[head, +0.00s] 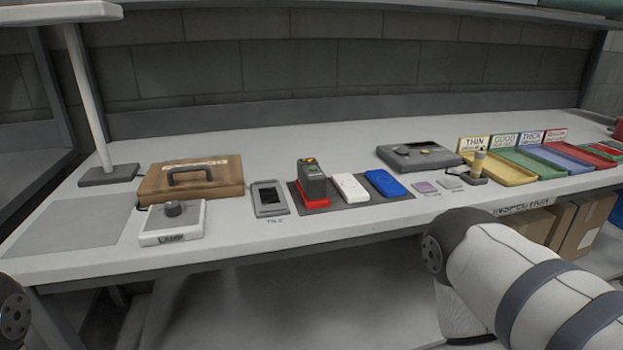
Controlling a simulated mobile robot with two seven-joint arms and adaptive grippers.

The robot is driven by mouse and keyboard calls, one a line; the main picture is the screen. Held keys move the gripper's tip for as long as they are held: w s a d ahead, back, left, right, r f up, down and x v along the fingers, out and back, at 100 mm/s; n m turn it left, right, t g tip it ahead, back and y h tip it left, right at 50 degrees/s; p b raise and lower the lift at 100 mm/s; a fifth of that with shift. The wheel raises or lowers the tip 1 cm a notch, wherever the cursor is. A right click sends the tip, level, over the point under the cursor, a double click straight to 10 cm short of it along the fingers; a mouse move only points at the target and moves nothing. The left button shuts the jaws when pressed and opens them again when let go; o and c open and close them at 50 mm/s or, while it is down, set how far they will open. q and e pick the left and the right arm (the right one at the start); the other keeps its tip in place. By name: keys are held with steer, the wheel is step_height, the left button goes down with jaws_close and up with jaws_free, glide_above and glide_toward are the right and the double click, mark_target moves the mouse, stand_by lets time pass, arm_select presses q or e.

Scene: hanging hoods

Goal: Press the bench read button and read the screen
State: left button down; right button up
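A dark upright device (312,182) with a small greenish display and an orange spot on top stands on a red base on a dark mat. A white block (350,188) with a faint round mark lies right of it; I cannot tell whether this is the read button. A grey unit (269,199) with a dark, blank-looking face lies left of the mat. Small purple (425,187) and grey (449,183) pads lie near the front edge, their labels too small to read. Neither gripper is in view; only parts of my arms show at the lower left and right.
A lamp box (172,222) with a dark knob and a brown case (191,180) stand left. A blue block (385,183) lies on the mat. A dark grey case (418,157) and labelled colored trays (502,175) are right. Cardboard boxes (582,228) stand below.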

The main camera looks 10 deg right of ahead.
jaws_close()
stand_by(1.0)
